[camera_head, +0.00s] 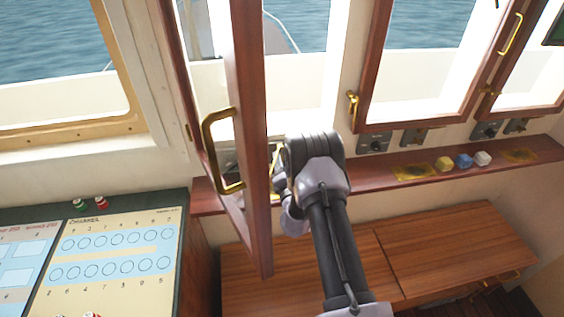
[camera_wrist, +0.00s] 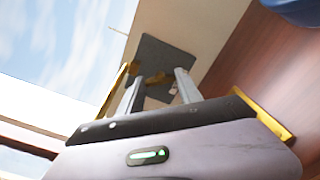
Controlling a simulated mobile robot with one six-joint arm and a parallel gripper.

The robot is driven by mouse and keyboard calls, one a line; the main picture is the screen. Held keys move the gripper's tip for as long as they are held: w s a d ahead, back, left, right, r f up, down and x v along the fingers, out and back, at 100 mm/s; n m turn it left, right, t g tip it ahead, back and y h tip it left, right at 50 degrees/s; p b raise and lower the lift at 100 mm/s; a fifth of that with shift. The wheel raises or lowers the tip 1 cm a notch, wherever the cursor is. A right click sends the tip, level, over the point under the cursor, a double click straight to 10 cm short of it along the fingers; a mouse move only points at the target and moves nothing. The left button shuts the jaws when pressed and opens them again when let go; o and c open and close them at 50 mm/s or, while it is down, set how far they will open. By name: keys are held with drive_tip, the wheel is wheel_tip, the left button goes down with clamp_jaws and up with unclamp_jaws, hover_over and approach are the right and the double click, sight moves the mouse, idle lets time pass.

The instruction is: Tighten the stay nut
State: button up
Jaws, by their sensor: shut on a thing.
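In the wrist view my gripper (camera_wrist: 158,86) has its two pale fingers in front of a dark plate (camera_wrist: 168,58) on the pale wall. A small brass-coloured piece (camera_wrist: 157,78) sits between the fingertips, and the fingers are shut on it. It looks like the stay nut, though its shape is hard to make out. In the head view my wrist hides the fingertips and the nut. They are at the sill, just right of an open wooden window sash (camera_head: 250,120) with a brass handle (camera_head: 222,150).
Brass-coloured strips (camera_wrist: 265,115) lie close beside my gripper. The red-brown sill (camera_head: 400,173) bears yellow, blue (camera_head: 463,160) and white blocks to the right. A wooden cabinet (camera_head: 450,245) stands below. A chart board (camera_head: 110,260) lies at left. The open sash stands close beside my arm.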

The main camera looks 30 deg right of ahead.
drive_tip(key=m, duration=0.3)
drive_tip(key=shift+m, duration=0.3)
drive_tip(key=shift+f+m+p, duration=0.1)
drive_tip(key=shift+m+p, duration=0.25)
drive_tip(key=shift+m, duration=1.45)
drive_tip(key=o, duration=1.4)
drive_tip(key=shift+v, duration=8.75)
